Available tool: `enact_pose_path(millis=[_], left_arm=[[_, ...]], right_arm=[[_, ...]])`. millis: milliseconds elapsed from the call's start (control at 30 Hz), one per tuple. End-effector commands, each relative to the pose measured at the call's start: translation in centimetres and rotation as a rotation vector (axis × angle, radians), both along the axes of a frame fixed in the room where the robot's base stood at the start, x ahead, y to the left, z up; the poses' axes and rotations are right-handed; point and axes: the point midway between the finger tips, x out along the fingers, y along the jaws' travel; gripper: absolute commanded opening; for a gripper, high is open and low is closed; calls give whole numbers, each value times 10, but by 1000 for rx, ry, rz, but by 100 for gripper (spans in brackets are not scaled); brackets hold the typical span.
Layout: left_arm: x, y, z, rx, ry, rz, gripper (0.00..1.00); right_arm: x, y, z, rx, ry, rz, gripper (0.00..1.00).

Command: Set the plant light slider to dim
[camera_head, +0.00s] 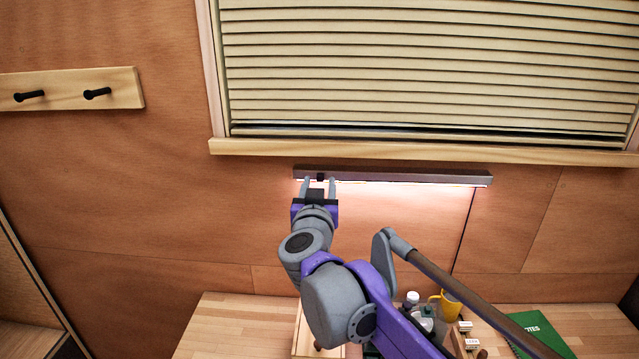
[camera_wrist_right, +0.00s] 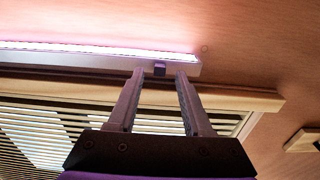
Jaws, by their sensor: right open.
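The plant light (camera_head: 420,177) is a dark bar on the wall under the window sill, glowing pinkish white along its lower edge. It also shows in the right wrist view (camera_wrist_right: 90,58). Its slider (camera_head: 320,177) is a small dark knob near the bar's left end. In the right wrist view the slider (camera_wrist_right: 160,69) sits between my fingertips, near the bar's right end. My right gripper (camera_head: 319,184) is open, with one finger on each side of the slider. I cannot tell whether a finger touches it. My left gripper is not in view.
A window with closed blinds (camera_head: 430,65) and a wooden sill (camera_head: 400,148) is just above the bar. Below is a wooden counter (camera_head: 220,325) with a yellow mug (camera_head: 449,303), small bottles and a green notebook (camera_head: 540,333). A peg rail (camera_head: 70,90) hangs at left.

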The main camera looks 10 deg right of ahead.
Motion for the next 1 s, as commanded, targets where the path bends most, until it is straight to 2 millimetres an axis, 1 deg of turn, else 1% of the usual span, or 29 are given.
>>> enact_pose_path(millis=[200,300,400,500,633,900,1000], left_arm=[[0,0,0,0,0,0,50],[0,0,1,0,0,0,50],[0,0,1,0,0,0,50],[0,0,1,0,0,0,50],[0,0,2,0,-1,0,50],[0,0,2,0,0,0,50],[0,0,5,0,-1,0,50]], right_arm=[[-43,13,0,1,0,4,50],[-62,18,0,2,0,3,50],[-76,23,0,1,0,3,50],[-86,25,0,0,0,2,50],[-91,26,0,0,0,0,50],[-91,26,0,0,0,1,50],[-92,28,1,2,-10,29,50]])
